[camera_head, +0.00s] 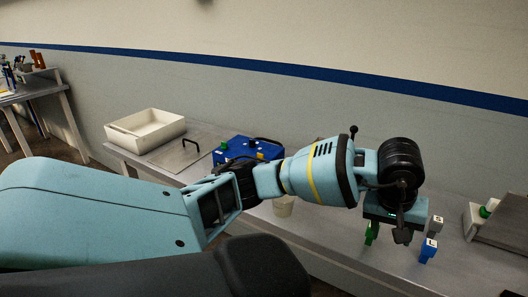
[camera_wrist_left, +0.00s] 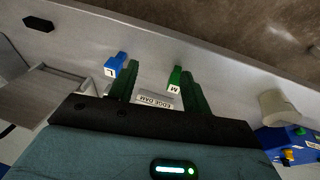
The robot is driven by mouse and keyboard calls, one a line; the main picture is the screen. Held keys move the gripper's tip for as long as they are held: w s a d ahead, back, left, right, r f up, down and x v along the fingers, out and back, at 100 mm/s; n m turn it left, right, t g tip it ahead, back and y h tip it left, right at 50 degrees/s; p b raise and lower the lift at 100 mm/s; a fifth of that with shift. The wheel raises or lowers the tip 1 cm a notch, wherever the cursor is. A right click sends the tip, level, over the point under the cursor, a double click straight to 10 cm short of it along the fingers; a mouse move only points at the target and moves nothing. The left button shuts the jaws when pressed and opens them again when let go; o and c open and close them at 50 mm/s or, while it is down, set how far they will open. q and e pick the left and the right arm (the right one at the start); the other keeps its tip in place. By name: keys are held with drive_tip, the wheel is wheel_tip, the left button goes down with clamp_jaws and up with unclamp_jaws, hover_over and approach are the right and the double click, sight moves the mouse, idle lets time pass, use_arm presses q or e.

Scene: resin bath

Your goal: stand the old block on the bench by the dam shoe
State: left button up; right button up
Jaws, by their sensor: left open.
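My left gripper (camera_head: 387,240) is open above the bench, its fingers pointing down; the wrist view shows the space between its green fingers (camera_wrist_left: 160,72) empty. A blue block (camera_head: 428,250) marked "L" stands on the bench just right of the gripper; it also shows beside one fingertip in the wrist view (camera_wrist_left: 115,66). A green block marked "M" (camera_wrist_left: 174,80) is close to the other finger. A pale piece labelled "EDGE DAM" (camera_wrist_left: 155,100) lies between the fingers' bases in that view. A pale labelled block (camera_head: 436,224) stands behind the blue one. Which block is the old one is unclear.
A grey sloped stand (camera_head: 503,228) with a green piece is at the bench's right. My left arm covers much of the bench's middle.

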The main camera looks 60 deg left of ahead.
use_arm(q)
drive_tip(key=s+d+f+n+g+h, duration=0.1)
drive_tip(key=s+d+f+h, duration=0.2)
drive_tip(key=d, duration=0.2)
drive_tip(key=s+d+f+n+g+h, duration=0.1)
drive_tip(key=s+d+f+h, duration=0.1)
drive_tip(key=d+f, duration=0.3)
drive_tip(key=s+d+r+n+h, duration=0.1)
drive_tip(key=s+d+n+h, duration=0.3)
drive_tip(key=d+n+h, duration=0.3)
drive_tip(key=s+d+r+n+h, duration=0.2)
drive_tip(key=s+d+n+h, duration=0.3)
drive_tip(key=d+n+h, duration=0.15)
drive_tip(key=s+a+f+n+t+y, duration=0.1)
drive_tip(key=a+f+n+t+y, duration=0.5)
drive_tip(key=n, duration=1.1)
drive_tip(key=s+a+f+n+t+y, duration=0.1)
drive_tip(key=a+f+n+t+y, duration=0.6)
drive_tip(key=n, duration=1.1)
drive_tip(key=s+a+f+n+g+y, duration=0.1)
drive_tip(key=s+f+n+g+y, duration=0.1)
drive_tip(key=s+f+n, duration=0.4)
drive_tip(key=s+a+f+n+g+y, duration=0.1)
drive_tip(key=s+a+f+n+g, duration=0.1)
drive_tip(key=s+f+n+g, duration=0.2)
drive_tip(key=s+f+n, duration=0.3)
drive_tip(key=s+f, duration=0.3)
drive_tip(key=s, duration=0.3)
drive_tip(key=shift+s+f+y, duration=0.25)
drive_tip(key=shift+f+y, duration=0.1)
